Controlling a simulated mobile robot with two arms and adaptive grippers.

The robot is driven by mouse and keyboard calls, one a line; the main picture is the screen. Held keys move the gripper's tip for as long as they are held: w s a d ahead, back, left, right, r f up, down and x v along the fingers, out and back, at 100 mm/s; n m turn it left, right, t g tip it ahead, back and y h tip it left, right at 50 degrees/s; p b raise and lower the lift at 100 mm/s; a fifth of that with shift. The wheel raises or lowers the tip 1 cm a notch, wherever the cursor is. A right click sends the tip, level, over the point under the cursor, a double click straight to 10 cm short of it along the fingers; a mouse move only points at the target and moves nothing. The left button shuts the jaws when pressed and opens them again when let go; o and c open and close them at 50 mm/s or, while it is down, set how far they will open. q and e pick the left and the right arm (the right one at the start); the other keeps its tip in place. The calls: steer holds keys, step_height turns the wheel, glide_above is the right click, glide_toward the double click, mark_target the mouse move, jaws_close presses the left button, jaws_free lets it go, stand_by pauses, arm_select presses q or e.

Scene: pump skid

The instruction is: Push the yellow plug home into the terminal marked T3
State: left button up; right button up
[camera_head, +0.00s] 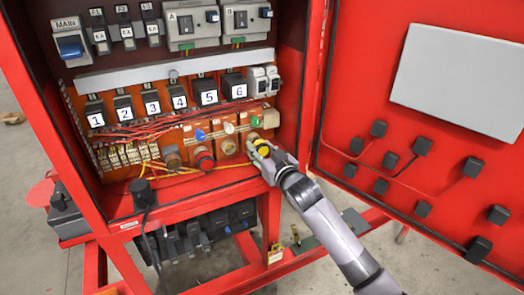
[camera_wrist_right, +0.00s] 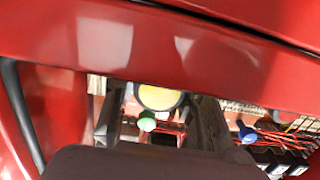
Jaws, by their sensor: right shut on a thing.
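My right gripper (camera_head: 259,148) is at the lower right of the open red cabinet, shut on the yellow plug (camera_head: 263,151). The plug's round yellow face shows between the fingers. In the right wrist view the yellow plug (camera_wrist_right: 158,97) sits between my two dark fingers, the right gripper (camera_wrist_right: 160,115), partly below a red edge. The T3 mark cannot be read, and the gripper hides what lies behind the plug, so I cannot tell how deep it sits. My left gripper is not in view.
Left of the plug are round connectors (camera_head: 203,158) and a blue knob (camera_head: 200,134); a green knob (camera_head: 255,121) is above it. Numbered black breakers (camera_head: 209,97) run above. The open red door (camera_head: 420,130) stands right of my arm. A red cabinet edge (camera_wrist_right: 180,45) crosses the wrist view.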

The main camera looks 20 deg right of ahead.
steer(key=shift+w+r, duration=0.1)
steer(key=shift+w, duration=0.6)
steer(key=o, duration=1.2)
steer(key=shift+s, duration=0.2)
steer(key=s, duration=1.1)
steer(key=shift+s+d+r, duration=0.2)
steer(key=shift+s+r, duration=0.1)
steer(key=shift+r, duration=0.1)
